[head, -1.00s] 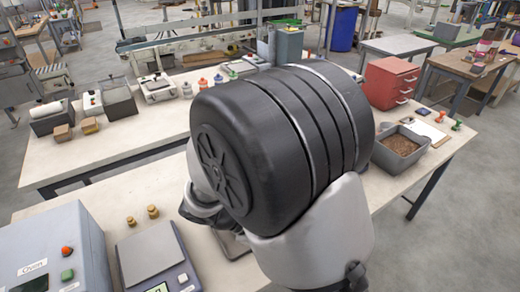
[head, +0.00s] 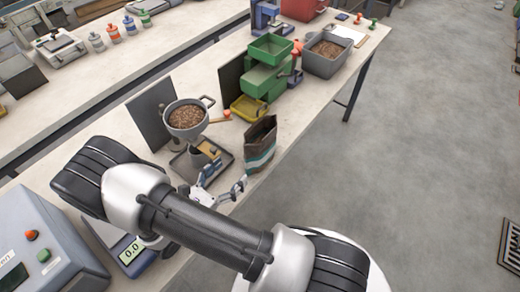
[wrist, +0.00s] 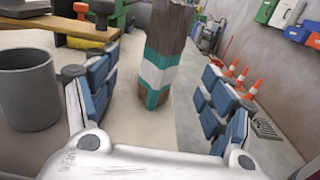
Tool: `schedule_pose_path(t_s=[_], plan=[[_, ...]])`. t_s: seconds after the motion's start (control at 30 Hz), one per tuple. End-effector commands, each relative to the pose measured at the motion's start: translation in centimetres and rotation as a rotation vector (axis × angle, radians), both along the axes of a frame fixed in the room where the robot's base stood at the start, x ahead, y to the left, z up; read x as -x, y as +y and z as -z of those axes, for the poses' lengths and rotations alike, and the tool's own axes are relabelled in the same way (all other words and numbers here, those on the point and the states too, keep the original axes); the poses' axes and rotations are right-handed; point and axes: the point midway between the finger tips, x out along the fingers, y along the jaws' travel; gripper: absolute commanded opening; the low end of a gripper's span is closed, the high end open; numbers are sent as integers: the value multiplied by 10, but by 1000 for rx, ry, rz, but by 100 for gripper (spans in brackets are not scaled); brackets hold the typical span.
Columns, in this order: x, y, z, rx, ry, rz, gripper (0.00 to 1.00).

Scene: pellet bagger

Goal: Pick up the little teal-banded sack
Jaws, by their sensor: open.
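The teal-banded sack (head: 260,145) is brown with a teal and white band and stands upright near the table's edge, its top open. In the wrist view the sack (wrist: 160,65) stands ahead, between and beyond the two blue-padded fingers. My gripper (wrist: 158,115) is open and empty, with a finger on each side of the picture. In the head view my gripper (head: 222,188) is low over the table, just in front of the sack and apart from it. The lowest part of the sack shows in the wrist view.
A bagger stand with a pan of pellets (head: 187,117) and a dark tray is left of the sack. A grey cup (wrist: 28,98) stands close to the left finger. A green machine (head: 268,75) and a grey bin (head: 327,55) are behind. Right of the sack is the table's edge.

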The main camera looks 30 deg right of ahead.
Motion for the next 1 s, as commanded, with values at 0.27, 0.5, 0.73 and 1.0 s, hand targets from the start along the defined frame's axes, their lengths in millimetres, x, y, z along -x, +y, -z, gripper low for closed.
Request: schedule_pose_path(t_s=[0.27,0.5,0.73,1.0], plan=[[-19,-57,2,-2,0,7,75],[-27,-77,1,-2,0,2,75],[-30,-106,8,-2,1,7,75],[-39,-129,6,-2,-2,2,75]])
